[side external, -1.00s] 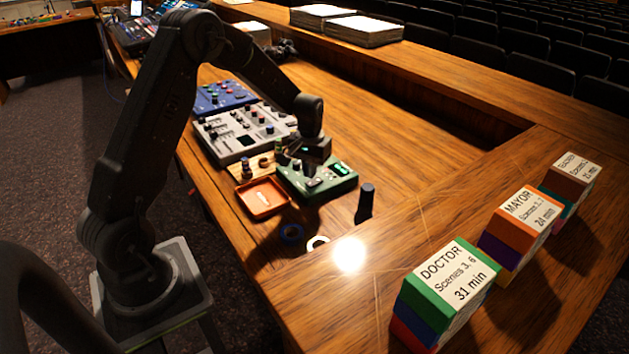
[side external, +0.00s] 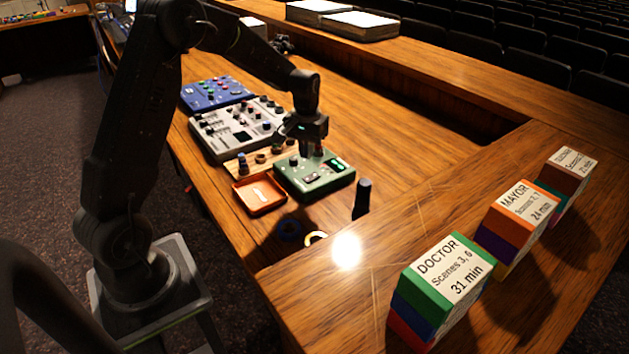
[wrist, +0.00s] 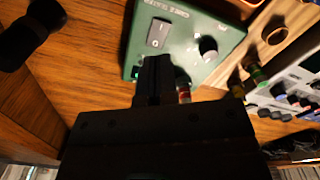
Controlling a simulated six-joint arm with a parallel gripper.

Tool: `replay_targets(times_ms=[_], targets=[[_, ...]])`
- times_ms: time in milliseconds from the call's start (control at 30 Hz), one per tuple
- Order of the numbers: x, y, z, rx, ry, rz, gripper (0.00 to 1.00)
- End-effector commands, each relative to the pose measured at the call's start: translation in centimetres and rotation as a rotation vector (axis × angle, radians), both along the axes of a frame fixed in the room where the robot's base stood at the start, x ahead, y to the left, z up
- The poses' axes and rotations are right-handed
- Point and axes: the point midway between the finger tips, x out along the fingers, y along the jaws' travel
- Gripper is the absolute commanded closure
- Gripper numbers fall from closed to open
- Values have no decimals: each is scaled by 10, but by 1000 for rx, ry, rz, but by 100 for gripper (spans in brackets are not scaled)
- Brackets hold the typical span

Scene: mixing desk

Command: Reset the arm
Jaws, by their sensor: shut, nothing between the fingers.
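My gripper (side external: 304,150) is shut and empty, pointing down above the back edge of the green box (side external: 315,178). In the wrist view the fingers (wrist: 157,70) are together, in front of the green box (wrist: 185,45). A small red-banded part shows beside the fingers in the wrist view, partly hidden.
An orange tray (side external: 260,195) sits left of the green box, with grey (side external: 236,128) and blue (side external: 215,93) mixers behind. A black cylinder (side external: 362,198) stands to the right. Tape rings (side external: 290,229) lie in front. Labelled block stacks (side external: 440,285) stand on the right ledge.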

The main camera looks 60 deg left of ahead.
Motion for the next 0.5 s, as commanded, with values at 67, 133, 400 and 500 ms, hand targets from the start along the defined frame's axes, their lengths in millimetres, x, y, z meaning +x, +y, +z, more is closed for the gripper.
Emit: replay_targets(times_ms=[67, 133, 400, 500], targets=[[-3, -7, 12, 7, -16, -16, 100], [-8, -19, 30, 16, -39, -41, 100], [-63, -86, 115, 63, -173, -190, 100], [-92, -110, 138, 77, -224, -248, 100]])
